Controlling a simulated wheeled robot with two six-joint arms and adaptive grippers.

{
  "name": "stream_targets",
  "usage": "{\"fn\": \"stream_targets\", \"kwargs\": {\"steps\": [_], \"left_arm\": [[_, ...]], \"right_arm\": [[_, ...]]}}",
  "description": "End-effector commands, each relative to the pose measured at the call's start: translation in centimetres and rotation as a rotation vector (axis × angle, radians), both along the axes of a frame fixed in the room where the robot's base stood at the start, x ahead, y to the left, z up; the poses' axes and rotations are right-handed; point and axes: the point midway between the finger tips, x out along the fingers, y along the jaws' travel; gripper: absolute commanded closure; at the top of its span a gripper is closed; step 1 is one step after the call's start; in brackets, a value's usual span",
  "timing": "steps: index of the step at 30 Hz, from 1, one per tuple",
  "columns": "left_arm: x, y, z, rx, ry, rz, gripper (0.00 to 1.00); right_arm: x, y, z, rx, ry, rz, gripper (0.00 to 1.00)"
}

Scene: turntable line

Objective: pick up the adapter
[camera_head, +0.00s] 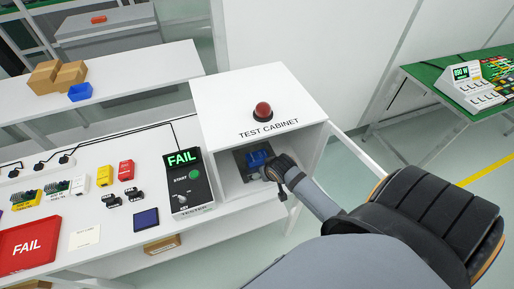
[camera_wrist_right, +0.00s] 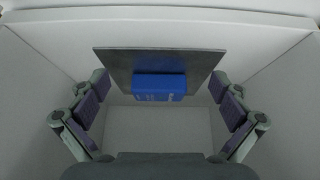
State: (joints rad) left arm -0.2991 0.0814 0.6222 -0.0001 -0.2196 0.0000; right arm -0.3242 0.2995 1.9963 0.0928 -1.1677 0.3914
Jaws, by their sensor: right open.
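A blue block (camera_head: 258,158), which I take to be the adapter, sits on a dark plate (camera_head: 240,161) inside the white test cabinet (camera_head: 232,100). The right wrist view shows the blue block (camera_wrist_right: 158,86) against the dark plate (camera_wrist_right: 117,63). My right gripper (camera_head: 272,166) reaches into the cabinet opening. In the right wrist view its fingers (camera_wrist_right: 158,100) are spread wide, one on each side of the block, with a gap on both sides and nothing held. The gripper partly hides the plate in the head view. My left gripper is not in view.
The cabinet's side walls stand close around my right gripper. A tester (camera_head: 187,185) showing FAIL stands left of the cabinet. A red FAIL tray (camera_head: 28,246), a yellow block (camera_head: 105,176) and a red block (camera_head: 126,170) lie farther left. A red button (camera_head: 263,111) tops the cabinet.

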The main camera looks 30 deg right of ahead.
Motion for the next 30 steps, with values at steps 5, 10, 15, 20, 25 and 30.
{"fn": "stream_targets", "kwargs": {"steps": [5, 10, 15, 20, 25, 30], "left_arm": [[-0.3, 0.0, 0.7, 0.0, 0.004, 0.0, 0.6], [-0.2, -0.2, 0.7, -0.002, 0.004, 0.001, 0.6], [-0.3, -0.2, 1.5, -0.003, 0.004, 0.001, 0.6], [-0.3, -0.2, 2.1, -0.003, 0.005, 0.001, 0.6], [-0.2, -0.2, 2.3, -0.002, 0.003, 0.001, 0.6], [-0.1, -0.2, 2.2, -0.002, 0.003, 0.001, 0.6]], "right_arm": [[2.8, -0.6, 0.2, 0.001, 0.0, 0.0, 0.0], [3.3, -0.8, 0.0, 0.001, 0.0, 0.001, 0.0], [5.7, -1.3, 0.4, 0.001, -0.001, 0.0, 0.0], [8.1, -1.9, 0.0, 0.002, 0.003, 0.0, 0.0], [8.4, -2.0, -1.0, 0.0, 0.001, 0.002, 0.0], [8.4, -2.0, -1.1, 0.0, 0.001, 0.002, 0.01]]}}
